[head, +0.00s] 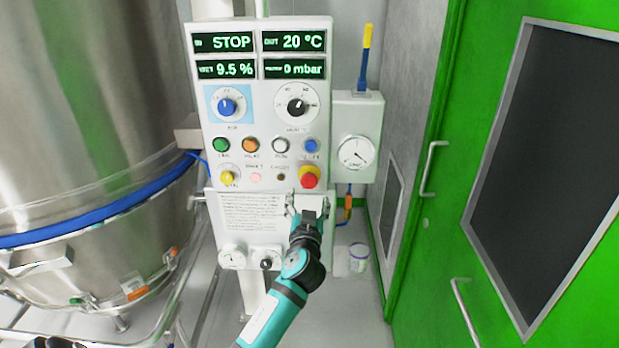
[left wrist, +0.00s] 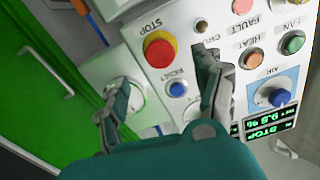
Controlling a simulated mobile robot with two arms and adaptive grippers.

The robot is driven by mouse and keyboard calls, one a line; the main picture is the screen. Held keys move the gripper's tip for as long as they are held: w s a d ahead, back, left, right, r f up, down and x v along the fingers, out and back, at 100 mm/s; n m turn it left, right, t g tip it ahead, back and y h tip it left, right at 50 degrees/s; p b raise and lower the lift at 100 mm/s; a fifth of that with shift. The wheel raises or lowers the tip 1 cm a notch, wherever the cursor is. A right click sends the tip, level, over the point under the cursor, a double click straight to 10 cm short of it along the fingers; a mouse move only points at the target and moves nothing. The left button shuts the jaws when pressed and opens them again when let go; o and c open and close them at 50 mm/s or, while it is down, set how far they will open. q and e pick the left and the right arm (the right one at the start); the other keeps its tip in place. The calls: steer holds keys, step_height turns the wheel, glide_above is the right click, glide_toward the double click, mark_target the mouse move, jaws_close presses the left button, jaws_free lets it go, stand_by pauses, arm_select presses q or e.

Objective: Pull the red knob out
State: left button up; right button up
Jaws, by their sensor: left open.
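The red knob (head: 310,177) is a round mushroom button on a yellow base, low on the right side of the white control panel (head: 240,110). In the left wrist view the red knob (left wrist: 159,52) sits beside the word STOP, just beyond and between the fingertips. My left gripper (head: 308,204) is open and empty just below the knob in the head view; its spread fingers also show in the left wrist view (left wrist: 163,78). I see no contact with the knob. Whether the knob is pressed in cannot be told. My right gripper is not in view.
A blue button (head: 310,145) is above the knob, and other buttons are to its left. A gauge box (head: 357,130) adjoins the panel's right side. A large steel vessel (head: 90,110) stands left, a green door (head: 450,190) right.

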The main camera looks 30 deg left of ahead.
mark_target(309, 183)
arm_select(q)
steer(key=p+x, duration=0.1)
steer(key=x, duration=0.8)
steer(key=shift+w, duration=0.15)
steer(key=shift+c, duration=0.4)
